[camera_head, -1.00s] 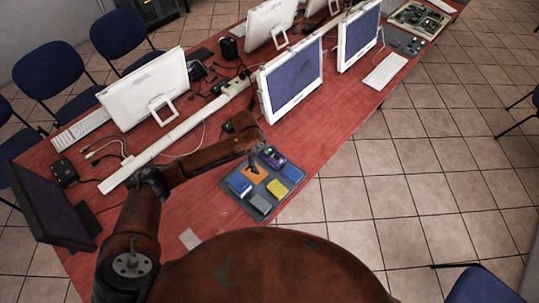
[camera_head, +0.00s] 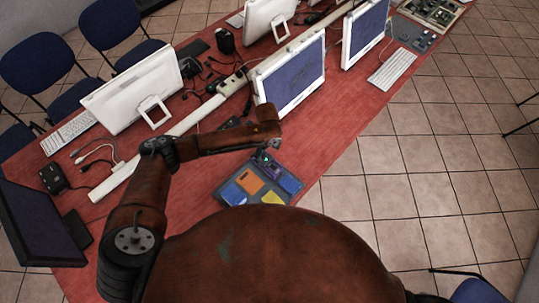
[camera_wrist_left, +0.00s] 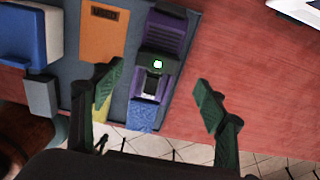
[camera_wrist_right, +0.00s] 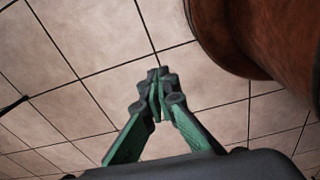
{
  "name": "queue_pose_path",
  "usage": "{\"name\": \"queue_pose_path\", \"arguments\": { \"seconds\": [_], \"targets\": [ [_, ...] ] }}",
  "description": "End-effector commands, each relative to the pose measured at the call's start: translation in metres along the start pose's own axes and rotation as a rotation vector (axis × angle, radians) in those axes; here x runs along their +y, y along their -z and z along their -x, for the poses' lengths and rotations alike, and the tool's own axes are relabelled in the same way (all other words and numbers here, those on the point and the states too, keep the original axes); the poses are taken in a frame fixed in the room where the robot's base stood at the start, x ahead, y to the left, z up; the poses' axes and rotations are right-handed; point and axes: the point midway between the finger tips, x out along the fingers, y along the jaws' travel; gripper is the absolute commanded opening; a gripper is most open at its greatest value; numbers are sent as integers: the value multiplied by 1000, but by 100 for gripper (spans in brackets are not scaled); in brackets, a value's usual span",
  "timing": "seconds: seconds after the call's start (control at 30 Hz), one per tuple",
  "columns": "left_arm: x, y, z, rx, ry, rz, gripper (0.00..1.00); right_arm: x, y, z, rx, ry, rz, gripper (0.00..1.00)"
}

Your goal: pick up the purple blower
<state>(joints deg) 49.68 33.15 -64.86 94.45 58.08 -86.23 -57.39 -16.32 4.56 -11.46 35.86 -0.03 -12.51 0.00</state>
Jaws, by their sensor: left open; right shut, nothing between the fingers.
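The purple blower (camera_head: 268,161) lies on a grey board (camera_head: 291,184) near the table's front edge. My right gripper (camera_wrist_right: 157,92) is shut and empty above the tiled floor.
The board also bears an orange patch (camera_wrist_left: 104,35), a blue box (camera_wrist_left: 30,36) and a yellow item (camera_head: 269,199). A monitor (camera_head: 291,77) stands behind the left arm. Bare red tabletop (camera_wrist_left: 255,80) lies right of the blower.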

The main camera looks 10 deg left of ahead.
Motion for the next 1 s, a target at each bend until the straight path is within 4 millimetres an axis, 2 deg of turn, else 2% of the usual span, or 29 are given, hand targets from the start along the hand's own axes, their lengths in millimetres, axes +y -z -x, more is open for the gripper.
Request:
{"name": "queue_pose_path", "arguments": {
  "seconds": [0.17,0.43,0.53,0.67,0.9,1.0],
  "targets": [
    [0,2,-17,1,-4,-4,67,-1,-6,0,-8,0,-2,0],
    [3,3,-48,1,-4,-5,67,-3,-37,7,-47,3,-9,0],
    [3,3,-63,1,-2,-5,67,-3,-34,7,-44,2,-8,0],
    [4,2,-76,0,-2,-3,67,-2,-21,6,-27,2,-6,0],
    [4,2,-78,0,-1,-3,67,-1,-8,6,-9,1,-3,0],
    [4,2,-78,0,-1,-3,61,-1,-9,6,-10,1,-3,0]
  ]
}}
